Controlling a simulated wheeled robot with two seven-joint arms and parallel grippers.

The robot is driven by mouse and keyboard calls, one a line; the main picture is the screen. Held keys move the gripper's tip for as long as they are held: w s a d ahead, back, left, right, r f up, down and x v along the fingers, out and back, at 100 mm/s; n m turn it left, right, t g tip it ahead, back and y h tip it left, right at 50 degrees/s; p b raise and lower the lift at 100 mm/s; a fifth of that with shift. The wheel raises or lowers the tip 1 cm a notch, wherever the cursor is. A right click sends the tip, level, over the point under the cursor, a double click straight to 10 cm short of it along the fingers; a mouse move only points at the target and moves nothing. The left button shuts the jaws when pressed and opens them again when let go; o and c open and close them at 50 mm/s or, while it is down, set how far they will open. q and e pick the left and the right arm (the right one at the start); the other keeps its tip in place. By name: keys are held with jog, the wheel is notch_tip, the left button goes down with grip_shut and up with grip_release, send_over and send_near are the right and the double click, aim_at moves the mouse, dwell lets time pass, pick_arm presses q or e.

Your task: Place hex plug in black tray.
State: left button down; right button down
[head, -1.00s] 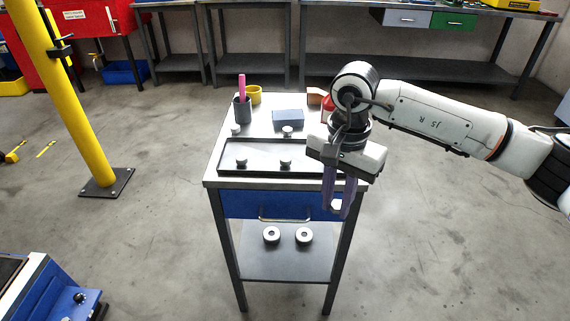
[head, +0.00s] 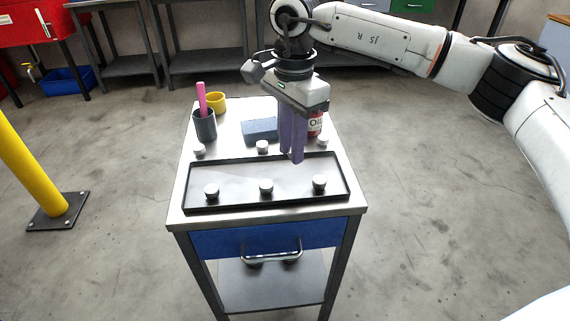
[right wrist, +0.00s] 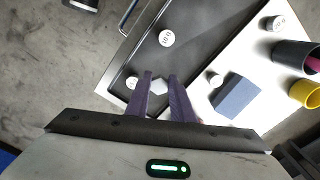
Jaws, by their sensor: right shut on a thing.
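The black tray (head: 240,207) lies on top of the cart with its long side across the front. It holds three round pale-topped plugs, at left (head: 212,191), middle (head: 266,187) and right (head: 320,183). My right gripper (head: 292,158) points down over the rear right part of the tray. In the right wrist view its purple fingers (right wrist: 159,77) are shut on the light grey hex plug (right wrist: 158,86). The hex plug is hard to make out in the head view. My left gripper is not in view.
Behind the tray stand several small round pieces (head: 262,147), a blue-grey block (head: 260,128), a dark cup (head: 204,124) with a pink stick, a yellow cup (head: 216,101) and a red oil can (head: 315,124). Bare tray floor (head: 238,178) shows at the rear left.

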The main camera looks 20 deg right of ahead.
aim_at(291, 179)
notch_tip(291, 179, down, 5)
jog(key=shift+r, duration=0.15)
jog(key=shift+f, duration=0.4)
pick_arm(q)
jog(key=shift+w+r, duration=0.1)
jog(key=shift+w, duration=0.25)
pick_arm(e)
jog(key=shift+f, duration=0.2)
jog(key=c, duration=1.5)
grip_release()
jog(key=shift+c, duration=0.2)
jog(key=shift+r, duration=0.1)
